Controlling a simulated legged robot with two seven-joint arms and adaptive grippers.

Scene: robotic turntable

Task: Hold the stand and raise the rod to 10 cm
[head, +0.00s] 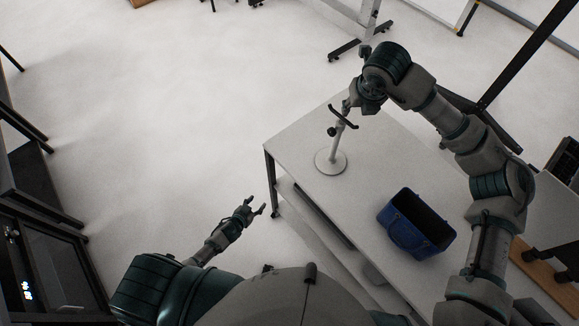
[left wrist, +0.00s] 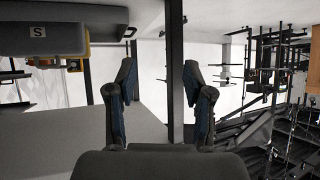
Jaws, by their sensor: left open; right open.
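The stand (head: 331,161) has a round white base on the table and stands upright near the table's far left corner. Its thin rod (head: 337,142) rises from the base, with a dark knob (head: 332,132) and a black curved piece (head: 343,117) on its upper part. My right gripper (head: 349,104) is open at the upper end of the stand; the arm partly hides it, and I cannot tell whether it touches the rod. My left gripper (head: 255,209) is open and empty, left of the table and apart from the stand. Its two fingers show spread in the left wrist view (left wrist: 157,75).
The white table (head: 300,135) has a lower shelf. A blue bin (head: 405,235) stands on it, nearer me than the stand. The floor left of the table is clear. A dark cabinet (head: 55,270) stands at far left; a wheeled frame (head: 362,35) stands beyond the table.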

